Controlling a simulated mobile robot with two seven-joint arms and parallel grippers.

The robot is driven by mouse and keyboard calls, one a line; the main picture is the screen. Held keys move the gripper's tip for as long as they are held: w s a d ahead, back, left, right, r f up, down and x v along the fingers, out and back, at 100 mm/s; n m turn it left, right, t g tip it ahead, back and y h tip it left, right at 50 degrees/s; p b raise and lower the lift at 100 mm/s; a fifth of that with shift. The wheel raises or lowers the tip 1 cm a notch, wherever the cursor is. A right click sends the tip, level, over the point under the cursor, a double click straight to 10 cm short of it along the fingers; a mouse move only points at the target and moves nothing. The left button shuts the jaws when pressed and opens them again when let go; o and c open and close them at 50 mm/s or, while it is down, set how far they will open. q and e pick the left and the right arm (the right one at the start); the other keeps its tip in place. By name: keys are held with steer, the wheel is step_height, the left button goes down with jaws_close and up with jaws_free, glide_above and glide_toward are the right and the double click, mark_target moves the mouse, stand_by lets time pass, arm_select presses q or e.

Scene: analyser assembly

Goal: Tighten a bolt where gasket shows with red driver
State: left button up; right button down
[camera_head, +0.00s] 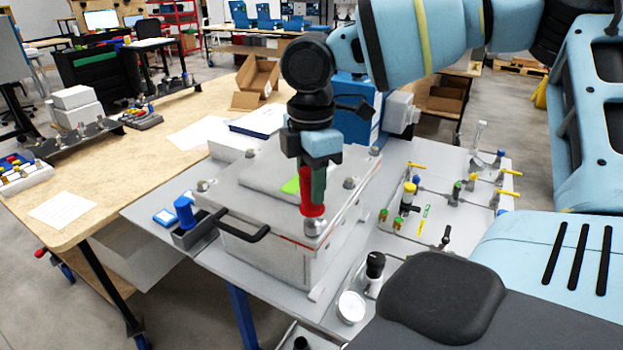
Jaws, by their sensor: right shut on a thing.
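A grey box with a lid (262,190) stands on the grey bench, with a black handle (245,228) on its front. A thin reddish gasket line (284,239) shows under the lid's front edge near the front right corner. My right gripper (312,178) is shut on the red driver (311,196), which points down at that corner. The driver's lower end meets or hovers just over a metal bolt piece (315,227); I cannot tell if they touch. Other bolts sit along the lid, such as the left one (202,186) and right one (349,183). My left gripper is out of view.
A blue-handled tool (184,211) stands in a dark holder left of the box. A valve panel (450,195) with coloured fittings lies to the right. A black-topped part (375,265) and round white dish (351,307) stand at the front. A wooden table (110,185) is at left.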

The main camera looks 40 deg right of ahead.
steer(key=m, duration=0.6)
steer(key=shift+d+m, duration=0.1)
steer(key=shift+m, duration=0.3)
steer(key=m, duration=0.7)
steer(key=shift+d+m, duration=0.1)
steer(key=shift+m, duration=0.3)
steer(key=c, duration=1.4)
jaws_free()
steer(key=shift+m, duration=0.5)
steer(key=o, duration=0.3)
